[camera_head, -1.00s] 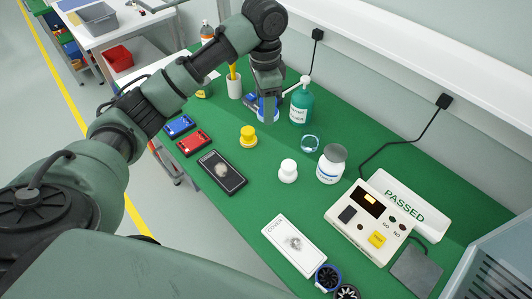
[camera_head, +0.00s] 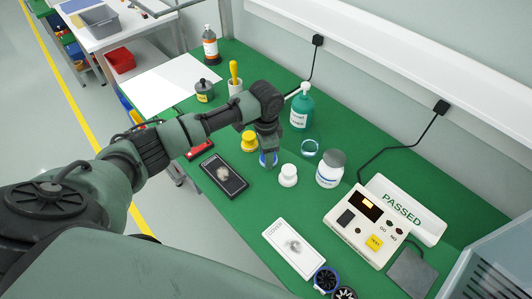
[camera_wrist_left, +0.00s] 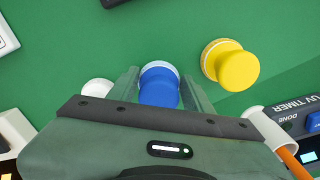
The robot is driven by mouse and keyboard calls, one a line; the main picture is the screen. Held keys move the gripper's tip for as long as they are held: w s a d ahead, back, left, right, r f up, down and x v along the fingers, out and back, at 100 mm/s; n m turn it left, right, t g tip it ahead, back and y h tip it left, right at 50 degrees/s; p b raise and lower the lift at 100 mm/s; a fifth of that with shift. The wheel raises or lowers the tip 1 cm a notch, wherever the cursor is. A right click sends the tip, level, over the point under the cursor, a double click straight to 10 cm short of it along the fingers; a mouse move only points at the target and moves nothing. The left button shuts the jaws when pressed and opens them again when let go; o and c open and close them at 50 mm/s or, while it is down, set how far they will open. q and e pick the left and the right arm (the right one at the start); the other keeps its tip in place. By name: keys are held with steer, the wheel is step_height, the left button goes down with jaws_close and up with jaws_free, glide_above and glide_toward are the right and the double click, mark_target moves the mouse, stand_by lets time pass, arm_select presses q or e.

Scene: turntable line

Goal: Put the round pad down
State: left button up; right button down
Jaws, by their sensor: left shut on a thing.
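The round pad (camera_wrist_left: 158,86) has a blue knob and a pale rim. My left gripper (camera_wrist_left: 160,92) is shut on it, with a finger on each side. In the head view the blue pad (camera_head: 268,160) shows at the fingertips, over the green table (camera_head: 330,215); I cannot tell whether it touches the table. A yellow-knobbed pad (camera_head: 249,142) stands just behind it to the left, also in the wrist view (camera_wrist_left: 230,65). A white-knobbed pad (camera_head: 288,175) stands close to its right. My right gripper is not in view.
A black plate (camera_head: 223,176) lies to the left and a white cover card (camera_head: 293,248) in front. A white jar (camera_head: 330,169), a glass ring (camera_head: 310,148) and a teal pump bottle (camera_head: 301,109) stand behind. The tester (camera_head: 367,222) is at the right. Green surface between pads and card is free.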

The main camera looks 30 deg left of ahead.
arm_select(q)
steer(key=shift+f, duration=0.15)
steer(key=o, duration=1.2)
step_height(320, 180, up, 12)
steer(key=shift+r+b, duration=0.2)
steer(key=shift+b, duration=0.65)
